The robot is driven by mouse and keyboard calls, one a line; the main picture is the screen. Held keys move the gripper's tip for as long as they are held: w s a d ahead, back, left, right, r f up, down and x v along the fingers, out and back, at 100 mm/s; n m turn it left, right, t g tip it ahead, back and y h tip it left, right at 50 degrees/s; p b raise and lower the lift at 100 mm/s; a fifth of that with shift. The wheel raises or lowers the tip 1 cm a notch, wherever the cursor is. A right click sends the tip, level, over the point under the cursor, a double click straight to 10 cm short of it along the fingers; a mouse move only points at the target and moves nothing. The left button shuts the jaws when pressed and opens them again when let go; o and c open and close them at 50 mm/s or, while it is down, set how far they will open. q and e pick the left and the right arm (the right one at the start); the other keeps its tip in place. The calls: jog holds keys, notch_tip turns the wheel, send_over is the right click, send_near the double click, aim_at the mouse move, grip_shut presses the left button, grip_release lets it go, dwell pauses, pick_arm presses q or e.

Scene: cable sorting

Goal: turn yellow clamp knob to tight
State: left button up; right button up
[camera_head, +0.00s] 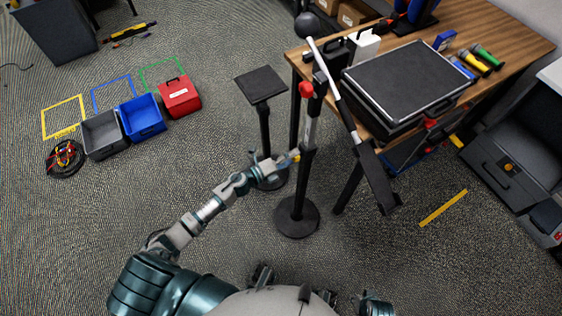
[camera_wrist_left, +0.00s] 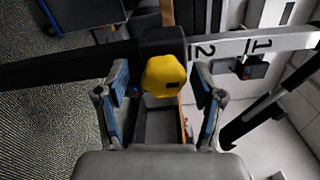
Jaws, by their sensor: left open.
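The yellow clamp knob (camera_wrist_left: 163,77) sits on a black clamp collar (camera_wrist_left: 160,45) on the pole of a stand. In the left wrist view my left gripper (camera_wrist_left: 163,98) is open, with one blue-padded finger on each side of the knob. Clear gaps show between the pads and the knob, so they do not touch it. In the head view my left gripper (camera_head: 290,158) reaches the stand's pole from the left, and the small yellow knob (camera_head: 297,153) shows at its tip. My right gripper is not in view.
The stand has a round black base (camera_head: 297,217). A second stand with a square black top (camera_head: 261,84) is close on the left. A wooden table (camera_head: 520,45) carrying a large black case (camera_head: 408,75) is at the right. Coloured bins, including a blue one (camera_head: 142,117), lie at far left.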

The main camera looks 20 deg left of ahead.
pick_arm(q)
jog(key=v, duration=1.1)
jog(key=shift+a+f, duration=0.1)
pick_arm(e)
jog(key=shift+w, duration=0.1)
